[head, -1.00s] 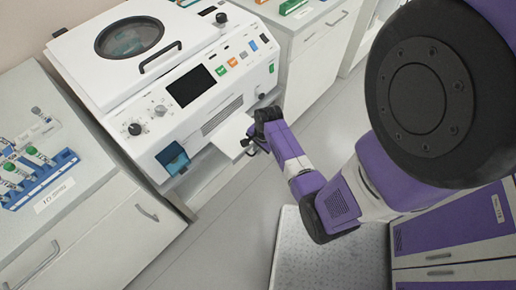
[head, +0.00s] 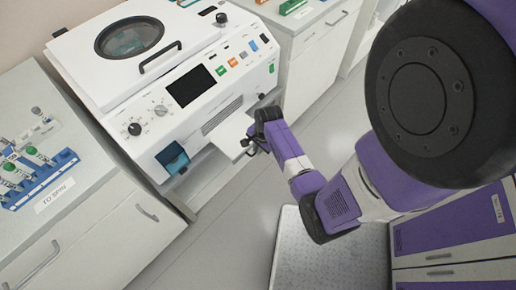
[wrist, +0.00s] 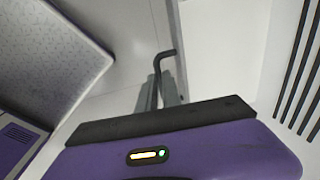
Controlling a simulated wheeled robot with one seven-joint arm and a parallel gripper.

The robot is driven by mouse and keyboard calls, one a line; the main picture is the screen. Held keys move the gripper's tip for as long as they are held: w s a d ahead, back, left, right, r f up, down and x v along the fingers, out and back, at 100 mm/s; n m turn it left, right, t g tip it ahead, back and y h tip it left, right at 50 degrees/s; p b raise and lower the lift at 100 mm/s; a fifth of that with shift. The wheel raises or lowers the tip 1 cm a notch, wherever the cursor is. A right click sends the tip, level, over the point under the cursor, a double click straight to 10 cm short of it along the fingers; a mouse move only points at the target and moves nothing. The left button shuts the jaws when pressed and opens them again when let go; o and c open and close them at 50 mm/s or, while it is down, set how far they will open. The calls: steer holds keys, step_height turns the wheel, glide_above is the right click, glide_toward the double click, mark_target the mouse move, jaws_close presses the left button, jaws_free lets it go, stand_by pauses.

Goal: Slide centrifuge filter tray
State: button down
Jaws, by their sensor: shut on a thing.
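The white centrifuge (head: 205,120) stands on the counter with its round-windowed lid down. Its white filter tray (head: 230,132) sticks out from the lower right of the front as a flat slab. My gripper (head: 247,147) is at the tray's outer edge, shut on its dark handle. In the wrist view the two grey fingers (wrist: 159,88) close around the black bent handle (wrist: 166,54), beside the white tray face (wrist: 215,45). The tray's inner part is hidden inside the machine, and the exact finger contact is small in the head view.
A blue tube rack (head: 38,178) with green-capped tubes stands on the left counter (head: 85,165). A teal window (head: 172,158) is at the front's lower left. White cabinets (head: 312,60) stand to the right. Open floor (head: 225,200) lies in front of the tray.

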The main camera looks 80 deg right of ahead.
mark_target(237, 135)
steer(key=w+d+b, duration=0.1)
steer(key=w+d, duration=0.1)
steer(key=w, duration=0.1)
steer(key=w+d+b, duration=0.1)
steer(key=w+d, duration=0.1)
steer(key=w, duration=0.1)
steer(key=w+d+b, duration=0.1)
steer(key=w, duration=0.2)
steer(key=shift+w+d+f, duration=0.1)
steer(key=shift+d, duration=0.3)
steer(key=shift+w+d, duration=0.15)
steer(key=shift+w, duration=0.15)
steer(key=c, duration=1.5)
jaws_free()
steer(key=shift+s+a+r, duration=0.1)
steer(key=shift+s+r, duration=0.1)
steer(key=shift+r, duration=1.1)
steer(key=shift+s+a+r, duration=0.15)
steer(key=shift+s+r, duration=0.05)
steer(key=shift+r, duration=1.15)
steer(key=shift+s+a+r, duration=0.1)
steer(key=shift+s+r, duration=0.1)
steer(key=shift+r, duration=1.1)
